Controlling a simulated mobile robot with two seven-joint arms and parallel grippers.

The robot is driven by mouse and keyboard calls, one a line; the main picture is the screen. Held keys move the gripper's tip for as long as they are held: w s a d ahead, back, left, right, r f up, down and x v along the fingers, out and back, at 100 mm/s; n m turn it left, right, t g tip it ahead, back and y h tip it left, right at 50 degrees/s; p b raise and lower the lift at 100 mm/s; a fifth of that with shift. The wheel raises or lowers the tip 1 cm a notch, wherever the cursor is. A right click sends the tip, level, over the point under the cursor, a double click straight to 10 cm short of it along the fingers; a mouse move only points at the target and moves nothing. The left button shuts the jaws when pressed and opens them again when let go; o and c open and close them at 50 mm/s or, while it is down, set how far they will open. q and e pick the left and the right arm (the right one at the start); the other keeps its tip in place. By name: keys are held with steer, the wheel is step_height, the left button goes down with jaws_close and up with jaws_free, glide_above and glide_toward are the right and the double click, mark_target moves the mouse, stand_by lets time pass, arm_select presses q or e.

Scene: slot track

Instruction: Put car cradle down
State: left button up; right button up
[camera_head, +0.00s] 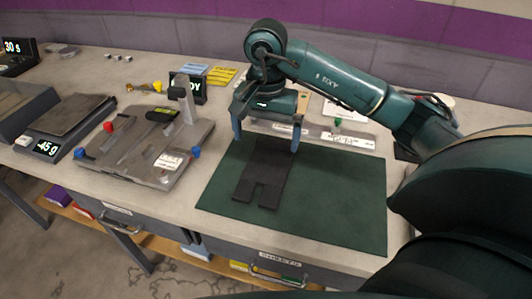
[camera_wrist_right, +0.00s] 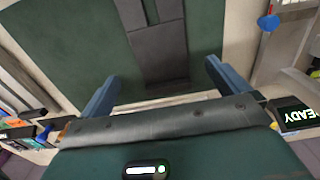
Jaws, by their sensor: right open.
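The car cradle (camera_head: 262,172) is a dark grey flat piece with a notch in its near end. It lies on the green mat (camera_head: 338,205), left of the mat's middle. It also shows in the right wrist view (camera_wrist_right: 158,42), with the green mat (camera_wrist_right: 65,40) around it. My right gripper (camera_head: 267,138) is open over the far end of the cradle. Its two blue fingers are apart, one to each side of the cradle, and show in the right wrist view (camera_wrist_right: 160,76). I cannot tell exactly how high they are. My left gripper is in neither view.
A grey fixture board (camera_head: 140,160) with red and blue knobs stands left of the mat. Farther left is a scale (camera_head: 38,146) reading -45 g. A READY display (camera_head: 188,88) and a labelled bar (camera_head: 345,138) are behind. The mat's right part is clear.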

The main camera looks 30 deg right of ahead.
steer(key=shift+r, duration=1.6)
